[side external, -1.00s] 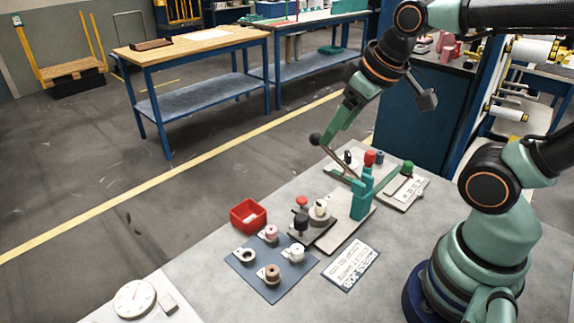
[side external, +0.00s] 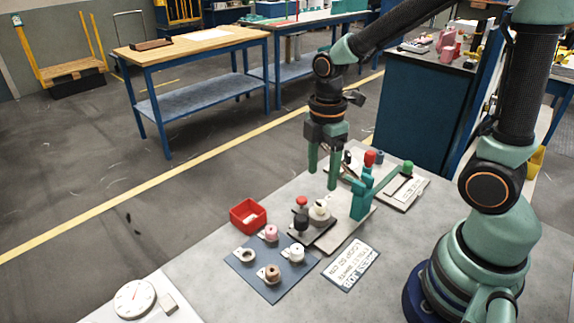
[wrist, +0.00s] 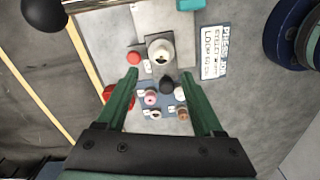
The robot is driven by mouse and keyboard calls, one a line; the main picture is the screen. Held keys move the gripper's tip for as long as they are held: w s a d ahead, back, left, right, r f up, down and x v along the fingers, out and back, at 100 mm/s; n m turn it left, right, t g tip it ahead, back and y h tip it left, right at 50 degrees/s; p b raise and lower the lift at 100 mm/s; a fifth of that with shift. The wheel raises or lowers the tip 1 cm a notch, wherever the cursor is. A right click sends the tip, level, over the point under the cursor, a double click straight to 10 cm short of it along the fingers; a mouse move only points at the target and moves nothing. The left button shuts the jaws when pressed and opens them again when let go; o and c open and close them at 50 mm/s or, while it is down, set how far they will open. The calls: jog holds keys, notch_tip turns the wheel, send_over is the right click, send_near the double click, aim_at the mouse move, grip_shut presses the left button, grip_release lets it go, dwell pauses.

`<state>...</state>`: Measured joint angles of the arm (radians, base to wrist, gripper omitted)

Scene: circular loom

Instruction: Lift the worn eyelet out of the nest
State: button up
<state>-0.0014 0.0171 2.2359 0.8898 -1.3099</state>
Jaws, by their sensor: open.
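A cream, round eyelet (side external: 320,208) with a dark opening sits in the nest on a grey fixture plate (side external: 326,238), and in the wrist view the eyelet (wrist: 160,50) is near the top centre. Whether it is worn I cannot tell, and the nest is mostly hidden under it. My gripper (side external: 322,180) is open and empty, its two fingers pointing down above the fixture, apart from the eyelet. In the wrist view my gripper (wrist: 160,77) has its fingertips wide apart, with the eyelet beyond them.
A red knob (side external: 302,201) and a black knob (side external: 301,223) stand beside the eyelet. A teal post (side external: 361,203) rises to its right. A blue mat (side external: 258,262) holds several coloured eyelets. A red bin (side external: 248,215) is at left, a lettered card (side external: 350,265) at front right.

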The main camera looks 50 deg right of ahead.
aim_at(321, 203)
notch_tip(321, 203, down, 8)
jog(key=shift+s+f, duration=0.1)
jog(key=shift+s, duration=0.05)
dwell(0.4)
grip_shut()
